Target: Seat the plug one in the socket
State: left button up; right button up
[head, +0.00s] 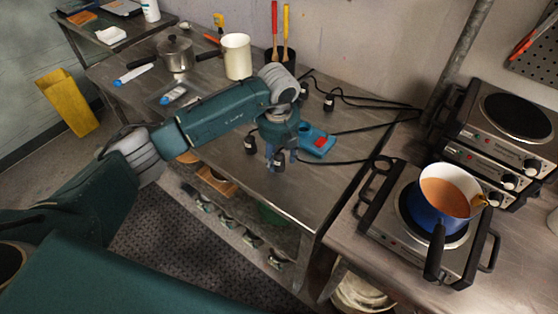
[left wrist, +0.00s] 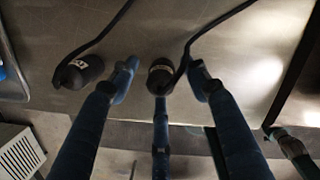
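Two black plugs with cables lie near the front edge of the steel table. One plug (left wrist: 160,76) is between the fingers of my left gripper (left wrist: 165,75), with gaps at both side fingers. The other plug (left wrist: 80,71), bearing a pale label, lies to the left, outside the fingers; it also shows in the head view (head: 250,145). I cannot tell which is plug one. In the head view my left gripper (head: 278,158) points down, open, low over the table. I cannot clearly identify the socket. My right gripper is not in view.
A blue and red object (head: 317,141) lies right of the gripper. More black plugs (head: 328,102) and cables lie behind. A white canister (head: 237,56) and steel pot (head: 175,53) stand at the back left. A blue pan (head: 445,200) sits on a hotplate to the right.

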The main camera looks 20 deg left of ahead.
pick_arm(q)
grip_shut()
